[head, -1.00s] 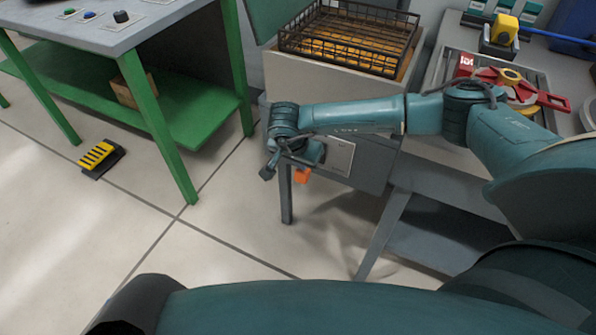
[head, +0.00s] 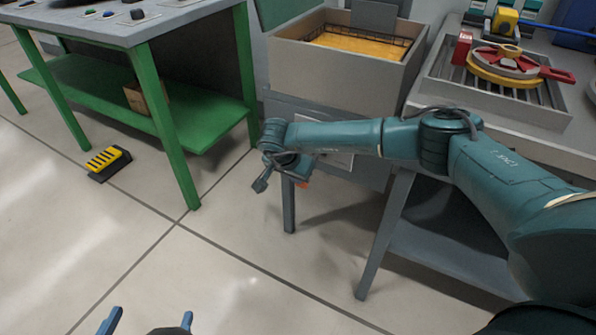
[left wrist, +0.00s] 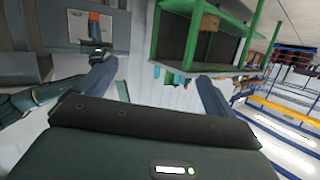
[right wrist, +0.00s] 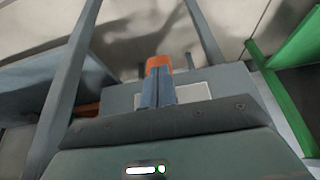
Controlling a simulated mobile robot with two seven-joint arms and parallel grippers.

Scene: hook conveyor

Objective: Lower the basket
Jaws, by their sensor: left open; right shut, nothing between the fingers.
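The dark wire basket (head: 400,41) sits low inside the grey tank (head: 330,78) at the top of the head view; only its upper rim shows above the orange-yellow contents. An orange lever (head: 304,184) is on the tank's front, mostly hidden behind my right arm. My right gripper (head: 262,184) is beside it. In the right wrist view, my right gripper's fingers (right wrist: 157,90) are shut together, their tips at the orange lever (right wrist: 158,63). The lever also shows in the left wrist view (left wrist: 94,20). My left gripper (head: 149,318) is open and empty at the bottom of the head view.
A green-legged table (head: 165,120) stands at the left, with a yellow-black pedal (head: 108,160) on the floor beside it. A grey bench (head: 500,115) with a red-yellow wheel fixture (head: 505,68) stands at the right. The floor in front is clear.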

